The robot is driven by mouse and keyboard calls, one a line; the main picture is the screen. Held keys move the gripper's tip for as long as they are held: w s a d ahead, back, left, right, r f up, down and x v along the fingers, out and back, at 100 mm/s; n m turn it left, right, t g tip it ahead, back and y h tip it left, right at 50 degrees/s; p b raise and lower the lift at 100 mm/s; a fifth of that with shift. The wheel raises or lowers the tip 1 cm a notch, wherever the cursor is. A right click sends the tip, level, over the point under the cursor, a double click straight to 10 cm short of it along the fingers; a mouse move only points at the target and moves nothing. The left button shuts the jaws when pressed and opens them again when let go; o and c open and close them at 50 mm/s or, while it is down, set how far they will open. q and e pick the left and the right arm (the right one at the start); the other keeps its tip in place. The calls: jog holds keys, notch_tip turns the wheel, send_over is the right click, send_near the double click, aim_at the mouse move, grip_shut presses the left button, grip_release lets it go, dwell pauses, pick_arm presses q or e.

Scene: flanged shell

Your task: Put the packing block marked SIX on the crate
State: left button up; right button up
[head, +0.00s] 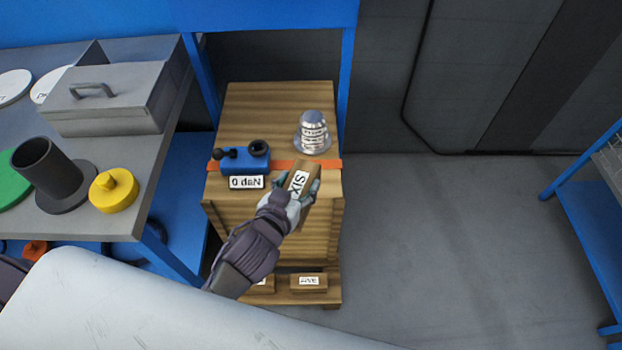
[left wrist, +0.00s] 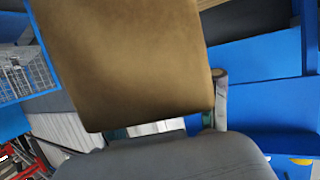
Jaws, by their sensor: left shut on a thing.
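The wooden crate (head: 258,108) stands in the middle of the head view with an orange strap across its top. My left gripper (head: 296,187) is shut on the brown packing block marked SIX (head: 300,178), by the front edge of the crate's top. The block is tilted, with its white label showing. I cannot tell whether it touches the crate. In the left wrist view the block (left wrist: 130,60) fills the upper middle, and the fingers are mostly hidden behind it. My right gripper is not seen.
A blue tensioner (head: 244,160) labelled "0 daN" and a silver flanged shell (head: 313,134) stand on the crate top. A block marked FIVE (head: 309,282) lies low in front. A grey workbench (head: 110,222) is at left. Floor (head: 450,240) at right is clear.

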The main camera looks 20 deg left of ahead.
aim_at(309, 170)
pick_arm(q)
jog(key=w, duration=0.1)
jog(key=w+d, duration=0.2)
jog(key=w, duration=0.1)
jog(key=shift+f, duration=0.4)
jog(key=shift+w+a+f+m, duration=0.15)
jog(key=shift+w+a+f, duration=0.1)
jog(key=shift+w, duration=0.15)
jog(key=shift+w+a+f+m, duration=0.15)
jog(key=shift+w+a+f, duration=0.1)
jog(key=shift+w, duration=0.15)
jog(key=w, duration=0.1)
jog(key=w+a+f, duration=0.2)
jog(key=shift+w+f+b, duration=0.15)
jog(key=shift+w+b, duration=0.1)
jog(key=shift+b, duration=0.05)
jog(key=shift+h, duration=0.3)
jog(key=w+f, duration=0.1)
jog(key=f, duration=0.1)
jog(key=w+a+f+b, duration=0.1)
jog(key=w+f, duration=0.1)
jog(key=w+a+f, duration=0.1)
jog(key=w+f, duration=0.1)
jog(key=f, duration=0.1)
jog(key=shift+a, duration=0.15)
jog(key=shift+f, duration=0.2)
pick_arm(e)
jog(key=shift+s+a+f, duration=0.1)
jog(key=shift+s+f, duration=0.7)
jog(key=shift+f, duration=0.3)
